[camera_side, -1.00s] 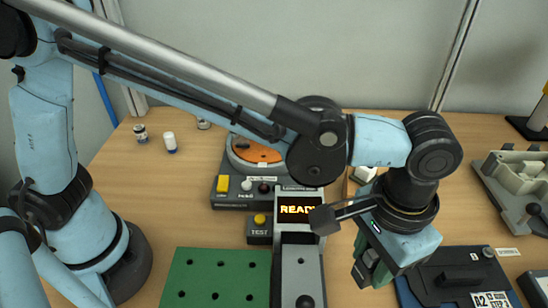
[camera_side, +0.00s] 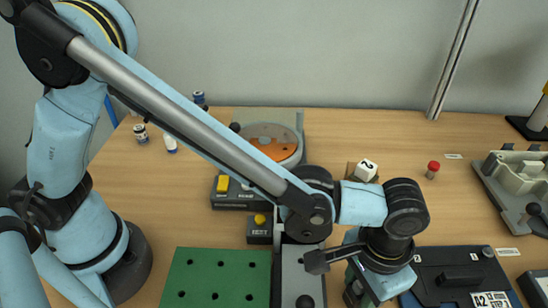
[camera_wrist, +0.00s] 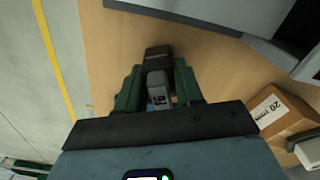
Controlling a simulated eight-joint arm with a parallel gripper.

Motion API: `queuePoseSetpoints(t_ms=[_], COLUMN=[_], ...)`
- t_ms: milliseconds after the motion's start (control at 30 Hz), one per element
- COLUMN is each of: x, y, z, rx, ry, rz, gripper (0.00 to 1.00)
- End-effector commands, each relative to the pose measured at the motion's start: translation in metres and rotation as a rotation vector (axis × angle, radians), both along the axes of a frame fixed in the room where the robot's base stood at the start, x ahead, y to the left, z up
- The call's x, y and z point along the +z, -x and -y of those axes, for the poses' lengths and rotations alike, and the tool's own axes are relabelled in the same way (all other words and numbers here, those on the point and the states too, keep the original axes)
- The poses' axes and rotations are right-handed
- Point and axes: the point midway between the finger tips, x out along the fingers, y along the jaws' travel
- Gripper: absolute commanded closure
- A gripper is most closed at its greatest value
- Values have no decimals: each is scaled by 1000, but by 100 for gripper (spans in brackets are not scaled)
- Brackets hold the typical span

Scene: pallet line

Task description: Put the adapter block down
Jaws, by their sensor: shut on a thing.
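The adapter block (camera_wrist: 157,82) is a grey and black piece, seen in the wrist view between the two green fingers of my gripper (camera_wrist: 158,90). The gripper is shut on it. The block hangs over bare wooden table in that view; I cannot tell its height. In the side view my gripper (camera_side: 360,291) is low at the front, between the grey fixture with a black knob (camera_side: 303,265) and the black plate marked A2 (camera_side: 455,272). The fingertips and the block are mostly hidden there by the wrist and the lower picture edge.
A green plate with holes (camera_side: 215,272) lies to the left. Behind are a control box with a yellow button (camera_side: 224,184) and an orange-topped disc (camera_side: 272,150). A small cardboard box (camera_wrist: 277,112) stands at right in the wrist view. A red-capped vial (camera_side: 432,171) stands behind the A2 plate.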

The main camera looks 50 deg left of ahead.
Motion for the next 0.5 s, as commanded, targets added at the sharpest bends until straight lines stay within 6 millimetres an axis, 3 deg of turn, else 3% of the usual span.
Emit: queuePoseSetpoints(t_ms=[100,133,267,500], x=[-3,-3,-3,-3], y=[0,0,0,0], z=[0,0,0,0], rx=[0,0,0,0], ry=[0,0,0,0], rz=[0,0,0,0], gripper=[96,59,40,38])
